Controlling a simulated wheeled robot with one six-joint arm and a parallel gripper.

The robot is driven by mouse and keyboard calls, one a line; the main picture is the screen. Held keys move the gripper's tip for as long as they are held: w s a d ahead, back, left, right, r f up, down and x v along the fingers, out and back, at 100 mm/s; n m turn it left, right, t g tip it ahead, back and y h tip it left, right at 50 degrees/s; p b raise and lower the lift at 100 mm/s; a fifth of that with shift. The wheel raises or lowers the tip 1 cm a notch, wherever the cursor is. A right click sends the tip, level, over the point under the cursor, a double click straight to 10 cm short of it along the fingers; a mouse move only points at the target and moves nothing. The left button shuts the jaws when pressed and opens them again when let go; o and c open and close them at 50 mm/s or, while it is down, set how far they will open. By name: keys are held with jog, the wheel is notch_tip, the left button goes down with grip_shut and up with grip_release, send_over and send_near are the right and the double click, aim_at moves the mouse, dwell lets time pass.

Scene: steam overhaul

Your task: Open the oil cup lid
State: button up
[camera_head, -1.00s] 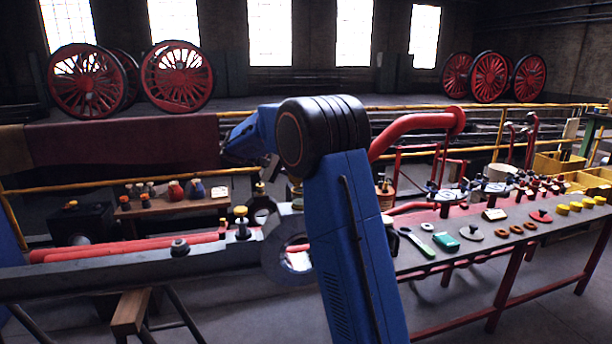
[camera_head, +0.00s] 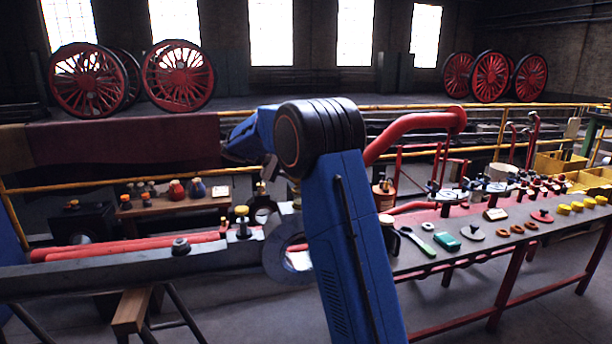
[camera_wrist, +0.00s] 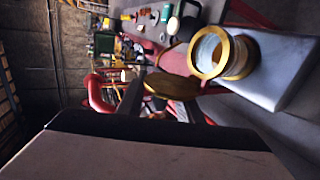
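The oil cup (camera_wrist: 228,55) shows in the wrist view at the upper right as a brass cup with a bright ring rim and an open mouth. A round brass disc (camera_wrist: 172,85), which looks like its lid, stands beside the mouth, tilted away from the rim. In the head view a brass cup (camera_head: 296,203) shows beside my blue arm, partly hidden by it. A large pale block with a dark edge, apparently part of my gripper (camera_wrist: 150,150), fills the bottom of the wrist view.
The cup sits on a grey metal rod (camera_head: 110,273) with a round eye end. A yellow-topped fitting (camera_head: 241,220) stands on it to the left. A bench (camera_head: 425,262) with several tools and parts is at the right. A yellow rail (camera_head: 80,187) runs behind.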

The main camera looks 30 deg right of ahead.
jog(key=v, duration=1.7)
jog(key=shift+a, duration=0.2)
jog(key=shift+w, duration=0.1)
jog(key=shift+r, duration=0.1)
